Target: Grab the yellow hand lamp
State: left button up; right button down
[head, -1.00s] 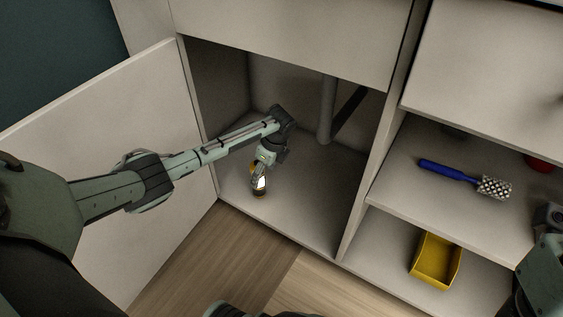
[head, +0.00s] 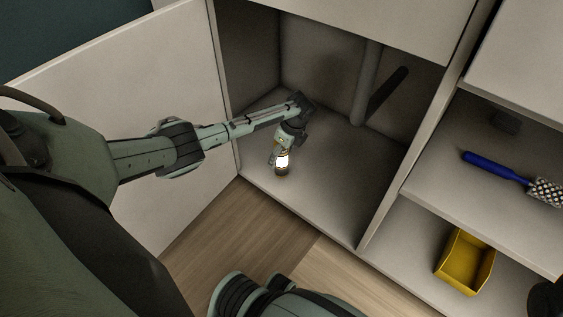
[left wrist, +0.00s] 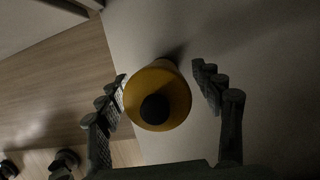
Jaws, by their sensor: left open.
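The yellow hand lamp (head: 282,164) stands on the floor of the open cabinet, near its front left part, with its pale light panel lit. In the left wrist view the lamp (left wrist: 172,79) is seen from its top end, yellow with a round black cap.
The cabinet door (head: 130,110) stands open on the left, behind my left arm. A grey pipe (head: 366,85) stands farther back inside. On the right shelves are a blue-handled brush (head: 497,166) and a yellow bin (head: 465,262). The cabinet floor right of the lamp is clear.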

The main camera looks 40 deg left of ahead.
pick_arm(q)
jog(key=shift+c, duration=0.5)
jog(key=c, duration=1.3)
